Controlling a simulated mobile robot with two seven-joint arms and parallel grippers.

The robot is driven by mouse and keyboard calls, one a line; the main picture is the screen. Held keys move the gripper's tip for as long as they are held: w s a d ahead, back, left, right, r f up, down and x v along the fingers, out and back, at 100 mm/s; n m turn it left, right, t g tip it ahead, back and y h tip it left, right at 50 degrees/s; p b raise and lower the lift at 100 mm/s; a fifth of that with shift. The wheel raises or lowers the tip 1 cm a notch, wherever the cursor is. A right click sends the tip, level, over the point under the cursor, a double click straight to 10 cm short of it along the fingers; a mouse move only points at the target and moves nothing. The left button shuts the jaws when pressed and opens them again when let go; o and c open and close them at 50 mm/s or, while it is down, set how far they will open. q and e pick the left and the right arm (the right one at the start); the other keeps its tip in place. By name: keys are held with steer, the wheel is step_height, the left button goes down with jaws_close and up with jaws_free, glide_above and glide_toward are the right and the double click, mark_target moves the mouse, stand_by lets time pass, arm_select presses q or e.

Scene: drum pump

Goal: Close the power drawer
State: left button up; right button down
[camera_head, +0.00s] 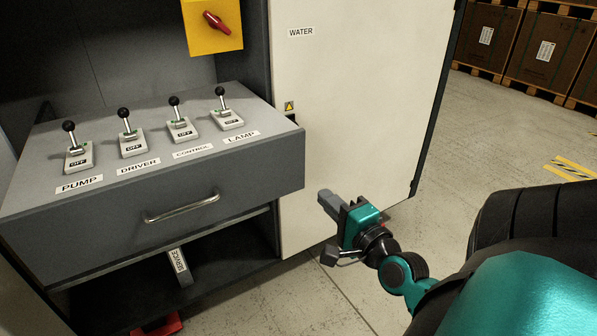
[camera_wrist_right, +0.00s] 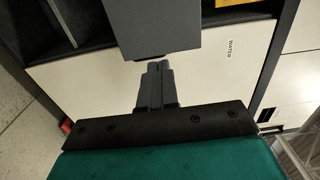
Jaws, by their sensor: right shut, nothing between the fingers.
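The power drawer (camera_head: 150,205) is a grey box pulled out of the dark cabinet, with a metal handle (camera_head: 182,207) on its front. On its top are several levers labelled PUMP, DRIVER, CONTROL and LAMP, with OFF signs at their bases. My right gripper (camera_head: 328,203) is shut and empty, to the right of the drawer's front right corner and apart from the handle. In the right wrist view the shut fingers (camera_wrist_right: 156,70) point at a grey box end (camera_wrist_right: 155,28), likely the drawer. My left gripper is not in view.
A white WATER door (camera_head: 350,100) stands right of the drawer. A yellow plate with a red rotary switch (camera_head: 215,22) is above. A SERVICE lever (camera_head: 180,265) sits below the drawer. Boxes on pallets (camera_head: 535,45) stand at the back right.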

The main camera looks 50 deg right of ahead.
mark_target(291, 165)
steer(key=x, duration=1.1)
steer(key=shift+w+d+f+b, duration=0.1)
steer(key=shift+w+b, duration=0.1)
steer(key=shift+b, duration=0.15)
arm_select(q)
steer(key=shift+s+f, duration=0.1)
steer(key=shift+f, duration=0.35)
arm_select(e)
steer(key=shift+w, duration=0.1)
steer(key=shift+w, duration=0.1)
